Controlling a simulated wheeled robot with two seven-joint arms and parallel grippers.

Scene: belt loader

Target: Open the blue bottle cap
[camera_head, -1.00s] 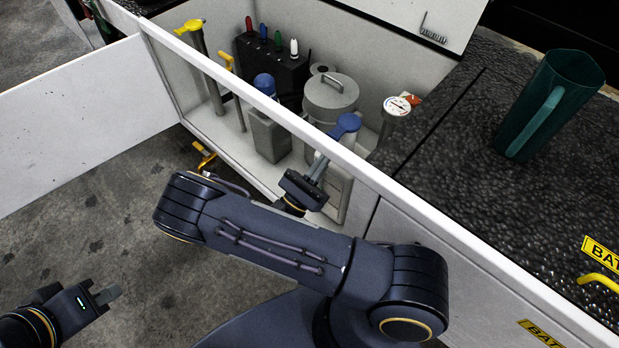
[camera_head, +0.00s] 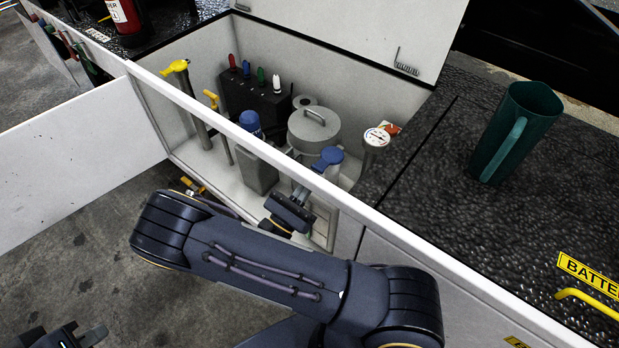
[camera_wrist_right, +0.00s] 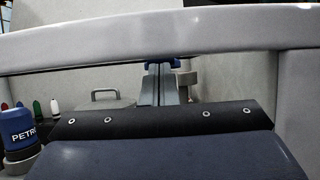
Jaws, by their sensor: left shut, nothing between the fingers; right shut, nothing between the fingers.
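A blue cap (camera_head: 328,158) with a round top and a narrow neck shows in the open compartment, in front of a grey lidded canister. A second blue-capped bottle (camera_head: 251,122) with a grey body stands to its left. It also shows in the right wrist view (camera_wrist_right: 17,128), with "PETR" printed on the cap. My right gripper (camera_head: 301,194) is shut and empty, just below and left of the first blue cap. In the right wrist view the fingers (camera_wrist_right: 160,82) point at that cap (camera_wrist_right: 162,64); contact cannot be told. My left gripper (camera_head: 98,334) is shut and empty at the lower left.
The compartment's white front rail (camera_head: 380,185) runs above my right gripper. A green jug (camera_head: 517,130) stands on the black top.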

